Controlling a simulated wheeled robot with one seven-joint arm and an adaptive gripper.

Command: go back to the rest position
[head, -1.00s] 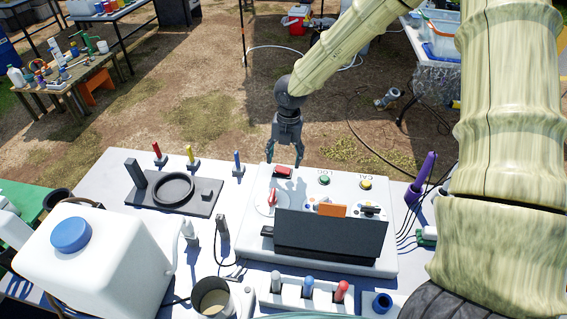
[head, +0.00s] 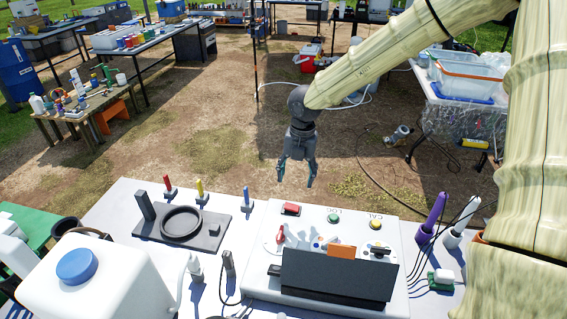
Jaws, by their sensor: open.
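My gripper (head: 296,178) hangs from my arm in the upper middle of the head view. Its two fingers point down, apart, with nothing between them. In the picture it is above the back edge of a white control box (head: 258,283) on the white table. The box carries a red switch (head: 291,209), a green LOG button (head: 333,218), a yellow CAL button (head: 375,224) and a red-tipped dial (head: 280,234). A dark panel (head: 337,277) stands at its front. The gripper touches nothing that I can see.
A white jug with a blue cap (head: 77,266) stands front left. A black ring stand (head: 182,223) and red, yellow and blue pegs are behind it. Purple (head: 432,216) and white probes with cables stand right of the box. Open ground lies behind the table.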

